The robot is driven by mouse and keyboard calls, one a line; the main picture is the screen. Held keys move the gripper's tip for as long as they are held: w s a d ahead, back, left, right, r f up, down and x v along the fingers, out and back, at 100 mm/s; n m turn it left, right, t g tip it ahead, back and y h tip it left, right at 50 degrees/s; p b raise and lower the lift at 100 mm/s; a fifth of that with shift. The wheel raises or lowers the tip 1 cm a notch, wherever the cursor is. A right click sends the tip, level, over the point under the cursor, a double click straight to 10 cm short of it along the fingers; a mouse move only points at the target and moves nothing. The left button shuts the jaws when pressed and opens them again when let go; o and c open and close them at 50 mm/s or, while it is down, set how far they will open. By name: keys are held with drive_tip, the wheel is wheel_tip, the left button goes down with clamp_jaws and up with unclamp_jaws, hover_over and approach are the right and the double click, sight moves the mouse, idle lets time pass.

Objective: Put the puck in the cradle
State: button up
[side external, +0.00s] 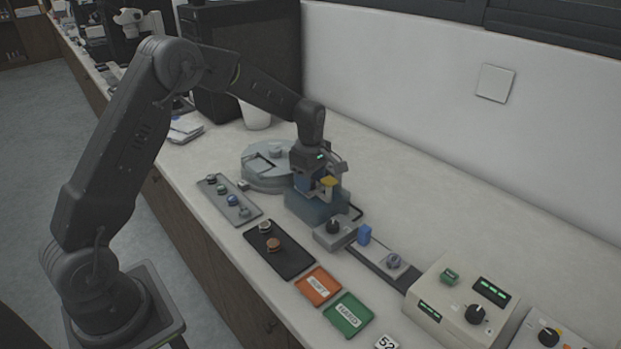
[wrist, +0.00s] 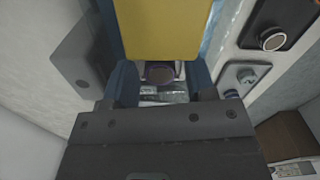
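My gripper (side external: 325,186) is low over the grey-blue press block (side external: 310,205), beside its yellow part (side external: 328,181). In the wrist view, my gripper's two dark blue fingers (wrist: 161,82) stand apart. A dark round disc, seemingly the puck (wrist: 160,74), shows between them with a gap on each side, and I see no contact. The yellow part (wrist: 167,30) hides what lies beyond it. I cannot tell which part is the cradle. The side external view does not show the disc, as the gripper and press cover that spot.
A black tray (side external: 293,262) holds two round pieces; a grey tray (side external: 246,217) holds several. Orange (side external: 318,286) and green (side external: 348,316) trays lie in front. A control box (side external: 450,316) is at right.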

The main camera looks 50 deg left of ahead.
drive_tip(key=shift+o, duration=0.3)
drive_tip(key=s+d+r+m+t, duration=0.1)
drive_tip(key=s+d+r+m, duration=0.15)
drive_tip(key=r, duration=0.65)
drive_tip(key=s+d+r+m, duration=0.1)
drive_tip(key=s+r+m, duration=0.15)
drive_tip(key=r, duration=0.65)
drive_tip(key=s+d+m+t, duration=0.2)
drive_tip(key=s+m, duration=0.5)
drive_tip(key=s, duration=0.5)
drive_tip(key=s+d+m+t, duration=0.2)
drive_tip(key=s+d+m, duration=0.2)
drive_tip(key=s+m, duration=0.4)
drive_tip(key=s, duration=0.4)
drive_tip(key=shift+d+r+t, duration=0.15)
drive_tip(key=shift+d+t, duration=0.15)
drive_tip(key=shift+d, duration=0.1)
